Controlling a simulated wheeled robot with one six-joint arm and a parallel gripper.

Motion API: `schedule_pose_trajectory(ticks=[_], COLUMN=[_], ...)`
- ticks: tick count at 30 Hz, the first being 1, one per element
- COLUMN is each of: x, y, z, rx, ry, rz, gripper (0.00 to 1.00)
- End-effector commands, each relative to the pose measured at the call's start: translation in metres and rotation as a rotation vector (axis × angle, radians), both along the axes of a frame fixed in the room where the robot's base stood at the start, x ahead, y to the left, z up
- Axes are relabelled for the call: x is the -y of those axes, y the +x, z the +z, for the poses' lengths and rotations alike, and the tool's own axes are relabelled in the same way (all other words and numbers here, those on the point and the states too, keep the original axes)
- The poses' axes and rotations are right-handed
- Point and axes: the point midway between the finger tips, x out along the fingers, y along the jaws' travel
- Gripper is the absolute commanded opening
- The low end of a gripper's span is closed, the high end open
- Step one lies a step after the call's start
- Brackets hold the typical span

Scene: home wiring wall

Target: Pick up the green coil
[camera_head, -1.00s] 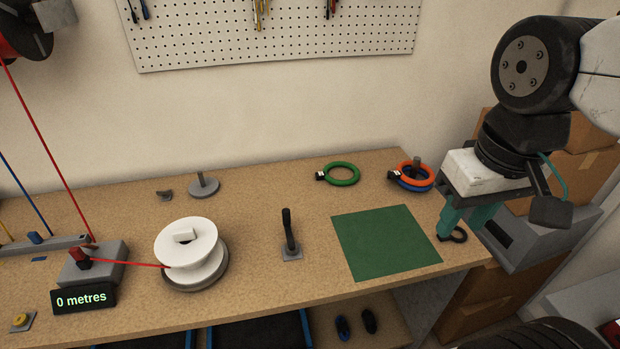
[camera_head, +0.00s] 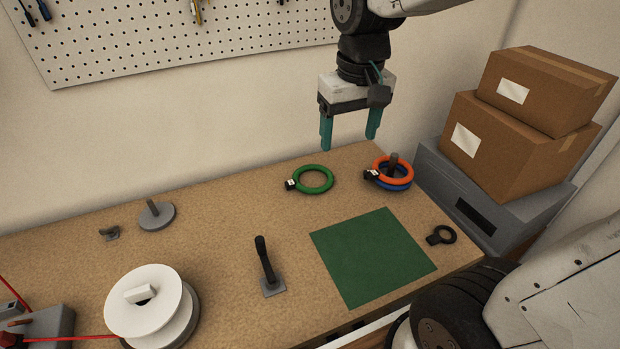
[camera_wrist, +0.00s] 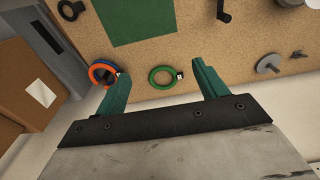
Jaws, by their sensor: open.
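The green coil (camera_head: 315,180) lies flat on the workbench near its back edge, with a small black-and-white tag on its left side. In the wrist view the green coil (camera_wrist: 163,77) shows between the two fingers, beyond the tips. My gripper (camera_head: 348,142) is open and empty, with teal fingers pointing down. It hangs above the back of the bench, up and to the right of the green coil in the head view and clear of it. The gripper also shows in the wrist view (camera_wrist: 157,80).
An orange coil (camera_head: 392,168) and a blue coil (camera_head: 398,184) are stacked around a post at right. A green mat (camera_head: 372,256), a black ring (camera_head: 445,235), an upright black handle (camera_head: 265,262) and a white spool (camera_head: 150,305) are on the bench. Cardboard boxes (camera_head: 520,140) stand at right.

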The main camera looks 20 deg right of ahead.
Motion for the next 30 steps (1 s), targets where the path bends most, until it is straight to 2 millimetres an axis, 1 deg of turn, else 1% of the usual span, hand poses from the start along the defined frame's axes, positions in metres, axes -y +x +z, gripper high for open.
schedule_pose_trajectory(ticks=[1, 2, 3, 5, 6, 8, 9, 11, 12, 14, 15, 18, 21, 25, 30], x=[-0.002, -0.003, -0.004, -0.006, -0.007, -0.01, -0.011, -0.013, -0.015, -0.016, -0.017, -0.02, -0.022, -0.023, -0.023], y=[0.024, 0.037, 0.055, 0.081, 0.098, 0.123, 0.14, 0.162, 0.176, 0.194, 0.204, 0.224, 0.236, 0.242, 0.242], z=[-0.01, -0.016, -0.024, -0.039, -0.05, -0.069, -0.083, -0.105, -0.12, -0.143, -0.157, -0.187, -0.208, -0.224, -0.243], rx=[-0.015, -0.019, -0.023, -0.03, -0.035, -0.042, -0.046, -0.053, -0.058, -0.063, -0.066, -0.071, -0.074, -0.077, -0.078], ry=[0.0, 0.0, 0.0, 0.001, 0.001, 0.001, 0.001, 0.001, 0.001, 0.001, 0.001, 0.001, 0.001, 0.001, 0.0], rz=[0.001, 0.001, 0.001, 0.001, 0.0, 0.0, 0.0, 0.0, -0.001, -0.001, -0.002, -0.002, -0.002, -0.002, -0.003], gripper=[0.72, 0.72, 0.72, 0.72, 0.72, 0.72, 0.72, 0.72, 0.72, 0.72, 0.72, 0.72, 0.72, 0.72, 0.72])
